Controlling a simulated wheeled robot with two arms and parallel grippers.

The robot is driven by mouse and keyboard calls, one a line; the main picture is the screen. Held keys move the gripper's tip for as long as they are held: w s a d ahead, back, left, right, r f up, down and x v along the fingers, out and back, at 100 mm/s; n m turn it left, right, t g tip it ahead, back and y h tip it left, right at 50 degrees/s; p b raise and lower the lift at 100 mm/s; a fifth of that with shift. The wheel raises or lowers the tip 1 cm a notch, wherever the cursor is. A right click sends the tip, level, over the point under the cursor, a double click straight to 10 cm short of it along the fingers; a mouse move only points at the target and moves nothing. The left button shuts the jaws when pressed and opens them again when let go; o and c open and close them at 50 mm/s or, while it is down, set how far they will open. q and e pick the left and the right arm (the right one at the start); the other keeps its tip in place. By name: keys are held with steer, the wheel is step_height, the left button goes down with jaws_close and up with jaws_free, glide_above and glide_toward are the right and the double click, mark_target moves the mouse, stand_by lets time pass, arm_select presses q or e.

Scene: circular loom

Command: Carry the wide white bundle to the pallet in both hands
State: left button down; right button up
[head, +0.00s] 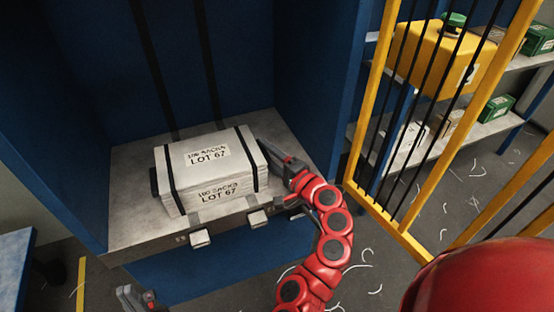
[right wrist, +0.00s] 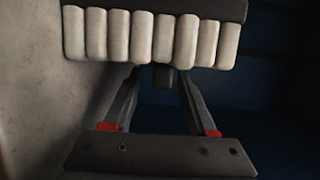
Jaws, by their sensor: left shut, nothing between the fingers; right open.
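The wide white bundle (head: 210,168), strapped with two dark bands and marked LOT 67, lies flat on a grey ledge (head: 130,222) inside a blue bay. My right gripper (head: 276,155) is open beside the bundle's right end. In the right wrist view the bundle (right wrist: 150,38) shows as a row of pale rolled edges, just beyond the open fingers (right wrist: 160,90); I cannot tell whether they touch it. My left gripper (head: 138,298) is shut and empty at the bottom left, in front of and below the ledge, apart from the bundle. I cannot make out a pallet.
Blue walls enclose the bay on its sides and back. Small blocks (head: 201,238) stick out at the ledge's front. A yellow barred gate (head: 402,235) stands to the right, before shelves with a yellow case (head: 432,52). A blue table (head: 15,262) is at lower left. White scraps litter the floor.

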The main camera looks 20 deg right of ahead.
steer(key=p+v, duration=0.1)
steer(key=v, duration=0.9)
steer(key=shift+s+d+r, duration=0.1)
steer(key=shift+d, duration=0.1)
steer(key=p+v, duration=0.1)
steer(key=v, duration=0.6)
steer(key=shift+a+p, duration=0.15)
steer(key=shift+p, duration=0.15)
